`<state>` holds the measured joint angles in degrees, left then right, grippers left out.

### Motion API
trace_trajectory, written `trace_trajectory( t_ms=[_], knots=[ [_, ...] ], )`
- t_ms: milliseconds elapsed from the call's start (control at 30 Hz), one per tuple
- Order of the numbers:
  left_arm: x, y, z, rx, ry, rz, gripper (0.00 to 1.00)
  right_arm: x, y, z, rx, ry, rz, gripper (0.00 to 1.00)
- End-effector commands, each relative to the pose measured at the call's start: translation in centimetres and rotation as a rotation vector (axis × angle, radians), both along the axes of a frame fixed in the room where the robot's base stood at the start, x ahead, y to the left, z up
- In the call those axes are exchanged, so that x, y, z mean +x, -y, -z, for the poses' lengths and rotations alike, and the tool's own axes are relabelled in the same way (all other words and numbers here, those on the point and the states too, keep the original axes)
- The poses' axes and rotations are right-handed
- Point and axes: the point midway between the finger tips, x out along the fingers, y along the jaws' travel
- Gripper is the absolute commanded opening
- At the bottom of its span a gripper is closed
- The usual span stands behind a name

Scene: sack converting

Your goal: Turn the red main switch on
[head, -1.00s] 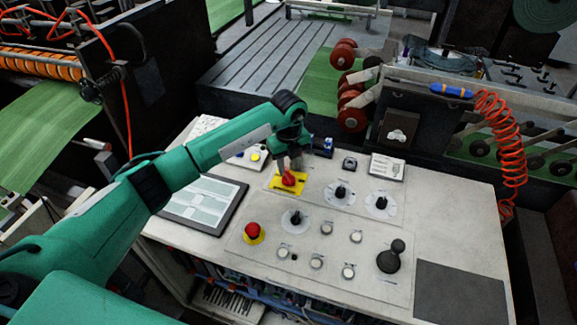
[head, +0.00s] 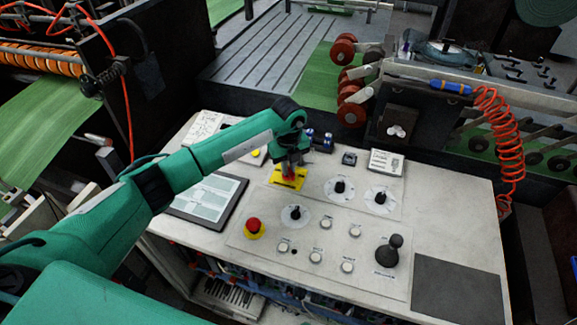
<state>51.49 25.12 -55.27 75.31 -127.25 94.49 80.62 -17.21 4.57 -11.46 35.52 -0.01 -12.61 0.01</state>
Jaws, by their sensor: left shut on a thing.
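The red main switch (head: 290,177) sits on a yellow plate (head: 280,184) near the back left of the control panel. My left gripper (head: 291,170) points down over it and is shut on the switch's red handle. The fingers hide much of the handle, so its exact angle is hard to read. My right gripper does not show.
A red emergency button (head: 254,226) on a yellow base stands in front of the switch. Black rotary knobs (head: 340,188) and a black joystick (head: 389,250) are to the right. A tablet (head: 207,199) lies to the left, under my forearm.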

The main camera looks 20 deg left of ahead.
Motion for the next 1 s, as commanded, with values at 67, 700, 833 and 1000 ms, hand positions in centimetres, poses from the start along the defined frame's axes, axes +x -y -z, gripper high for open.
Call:
trace_trajectory(
  t_ms=[67, 700, 833, 1000],
  knots=[
    [0.0, 0.0, 0.1, -0.001, 0.001, 0.011, 0.00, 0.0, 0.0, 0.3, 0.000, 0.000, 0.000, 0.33],
    [0.1, -0.1, 0.5, 0.002, 0.004, 0.465, 0.00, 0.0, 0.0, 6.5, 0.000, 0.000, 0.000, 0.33],
    [0.1, -0.1, 0.4, 0.002, 0.003, 0.589, 0.00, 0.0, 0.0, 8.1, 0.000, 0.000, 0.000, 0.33],
    [0.1, 0.0, 0.4, 0.001, 0.004, 0.750, 0.00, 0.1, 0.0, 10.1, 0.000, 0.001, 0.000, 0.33]
  ],
)
